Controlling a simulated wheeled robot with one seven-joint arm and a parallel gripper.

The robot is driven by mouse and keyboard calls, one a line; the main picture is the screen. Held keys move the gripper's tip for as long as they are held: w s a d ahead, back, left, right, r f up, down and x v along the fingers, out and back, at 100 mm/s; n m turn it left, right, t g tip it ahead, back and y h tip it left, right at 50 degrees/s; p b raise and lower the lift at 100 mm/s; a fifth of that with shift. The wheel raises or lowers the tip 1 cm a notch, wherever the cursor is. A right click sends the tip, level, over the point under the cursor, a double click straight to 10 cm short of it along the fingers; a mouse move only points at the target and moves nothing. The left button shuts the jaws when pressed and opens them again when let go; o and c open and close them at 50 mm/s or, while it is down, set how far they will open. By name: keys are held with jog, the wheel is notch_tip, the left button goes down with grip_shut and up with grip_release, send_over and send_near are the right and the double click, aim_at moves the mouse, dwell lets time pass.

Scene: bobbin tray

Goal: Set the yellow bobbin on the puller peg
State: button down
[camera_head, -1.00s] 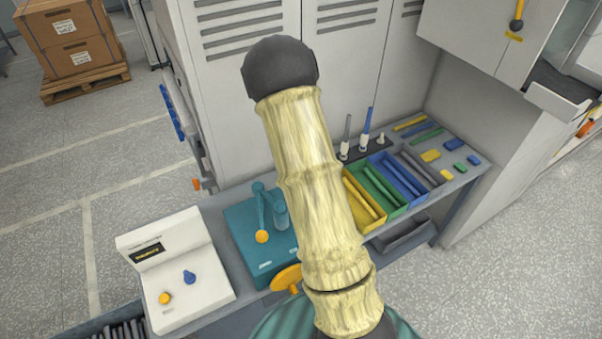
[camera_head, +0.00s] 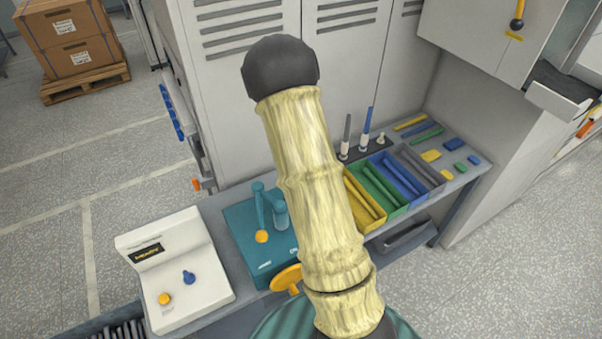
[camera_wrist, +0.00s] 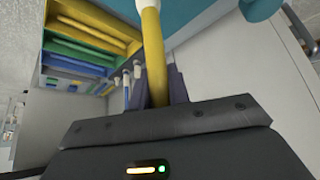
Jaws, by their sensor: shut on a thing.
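The yellow bobbin (camera_wrist: 153,45) is a long yellow rod with a pale end, seen in the wrist view. My gripper (camera_wrist: 159,85) is shut on it, one dark finger on each side, and the rod points away from the palm. In the head view my arm hides both gripper and held bobbin. A dark rack (camera_head: 350,156) behind the bins has several pale pegs. One carries a grey bobbin (camera_head: 347,130), one a blue bobbin (camera_head: 366,125), and a short peg (camera_head: 381,139) at the right is bare. I cannot tell which peg is the puller peg.
Yellow (camera_head: 350,208), green, blue and grey bins hold rods on the bench at the right. A teal machine (camera_head: 252,252) with an upright lever stands left of my arm. A white console (camera_head: 180,262) stands further left. Tall grey lockers (camera_head: 240,100) close off the back.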

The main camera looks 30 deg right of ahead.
jog(key=shift+f+b, duration=0.6)
jog(key=shift+b, duration=0.05)
dwell(0.5)
jog(key=c, duration=1.6)
grip_release()
jog(key=shift+r, duration=0.15)
jog(key=p+v, duration=0.6)
jog(key=v, duration=0.5)
jog(key=shift+a, duration=0.1)
